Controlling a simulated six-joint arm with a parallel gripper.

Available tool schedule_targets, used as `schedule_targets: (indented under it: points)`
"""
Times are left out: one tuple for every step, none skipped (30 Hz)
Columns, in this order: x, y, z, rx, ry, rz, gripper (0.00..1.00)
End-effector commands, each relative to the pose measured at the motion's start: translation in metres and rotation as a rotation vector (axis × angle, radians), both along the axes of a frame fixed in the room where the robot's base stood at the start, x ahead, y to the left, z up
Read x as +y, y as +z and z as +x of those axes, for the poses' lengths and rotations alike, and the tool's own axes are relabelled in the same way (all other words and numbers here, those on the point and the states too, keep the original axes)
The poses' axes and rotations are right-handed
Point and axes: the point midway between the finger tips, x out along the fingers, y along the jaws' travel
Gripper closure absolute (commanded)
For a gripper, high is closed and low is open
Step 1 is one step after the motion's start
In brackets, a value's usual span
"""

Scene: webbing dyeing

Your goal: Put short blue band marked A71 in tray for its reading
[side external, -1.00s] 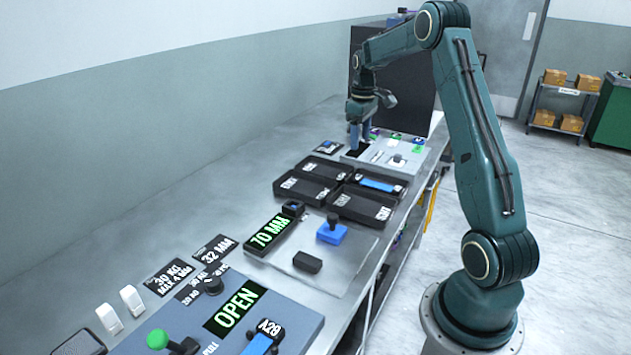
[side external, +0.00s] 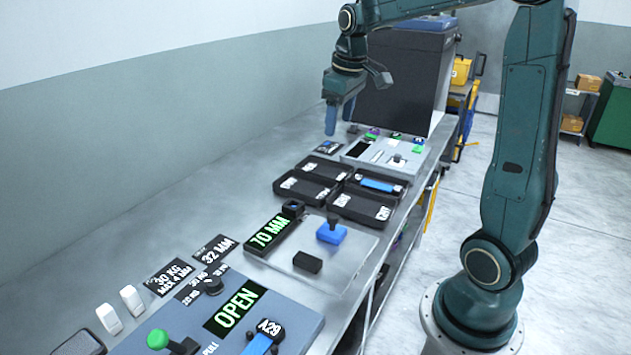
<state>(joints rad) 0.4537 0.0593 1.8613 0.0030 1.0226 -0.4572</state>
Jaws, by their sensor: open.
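My gripper (side external: 338,112) hangs in the air above the back of the bench, left of the grey panel. Its jaws are open; blue shows at its fingers, and I see no band clearly held. A blue band (side external: 378,185) lies in the back right black tray (side external: 402,194). Any mark on it is too small to read. Another blue band (side external: 257,346), with a black tag reading A29, is at the grey machine at the front. I cannot read A71 anywhere. Other black trays are at back left (side external: 328,164), front left (side external: 290,195) and front right (side external: 362,217).
A display (side external: 272,236) reads 70 MM beside a plate (side external: 325,272) with a blue block (side external: 331,232) and a black block (side external: 307,262). The grey machine (side external: 290,318) shows OPEN. A grey panel (side external: 385,157) and a dark cabinet (side external: 405,80) stand behind. The bench's left side is largely clear.

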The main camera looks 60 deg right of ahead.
Motion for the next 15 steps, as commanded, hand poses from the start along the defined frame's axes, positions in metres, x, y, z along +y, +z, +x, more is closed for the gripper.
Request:
schedule_targets:
  points:
    - [0.015, 0.007, -0.007, -0.018, 0.006, -0.004, 0.37]
    - [0.023, 0.009, -0.012, -0.027, 0.007, -0.005, 0.37]
    - [0.033, 0.013, -0.017, -0.041, 0.007, -0.006, 0.37]
    - [0.04, 0.015, -0.022, -0.051, 0.008, -0.006, 0.37]
    - [0.047, 0.017, -0.027, -0.061, 0.007, -0.006, 0.37]
    - [0.057, 0.019, -0.033, -0.073, 0.009, -0.006, 0.37]
    - [0.063, 0.021, -0.038, -0.084, 0.009, -0.005, 0.37]
    - [0.07, 0.022, -0.044, -0.092, 0.01, -0.004, 0.37]
    - [0.079, 0.023, -0.051, -0.106, 0.01, -0.003, 0.37]
    - [0.085, 0.024, -0.056, -0.116, 0.01, -0.001, 0.37]
    - [0.091, 0.025, -0.062, -0.126, 0.011, 0.0, 0.37]
    - [0.099, 0.025, -0.069, -0.14, 0.012, 0.003, 0.37]
    - [0.104, 0.026, -0.075, -0.15, 0.012, 0.005, 0.37]
    - [0.11, 0.025, -0.081, -0.159, 0.013, 0.008, 0.37]
    - [0.117, 0.025, -0.089, -0.172, 0.013, 0.011, 0.37]
